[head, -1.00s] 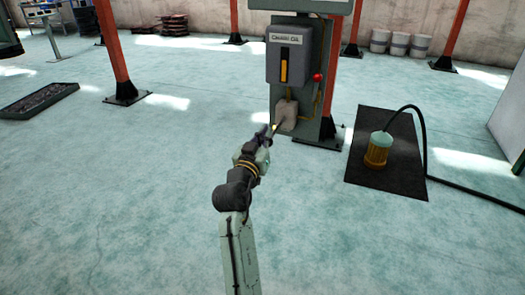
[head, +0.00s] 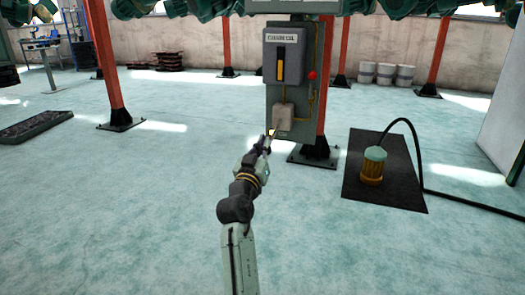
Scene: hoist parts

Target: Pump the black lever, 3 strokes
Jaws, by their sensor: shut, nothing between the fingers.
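A grey post carries a dark panel (head: 284,55) with a label and a yellow strip. Below it sits a small pale pump box (head: 284,117). A thin lever (head: 275,131) sticks out from the box, down and toward me; it is small, and its colour is hard to tell. My gripper (head: 267,141) is at the lever's near end, in line with it. The gripper is shut with nothing held. The fingertips are too small to tell whether they touch the lever, and its tip is partly hidden by them.
A red knob (head: 312,75) and yellow pipe are on the post's right side. A dark mat (head: 400,180) with a yellow-and-green canister (head: 373,166) and black hose lies to the right. Orange columns (head: 108,70) stand around. The floor in front is clear.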

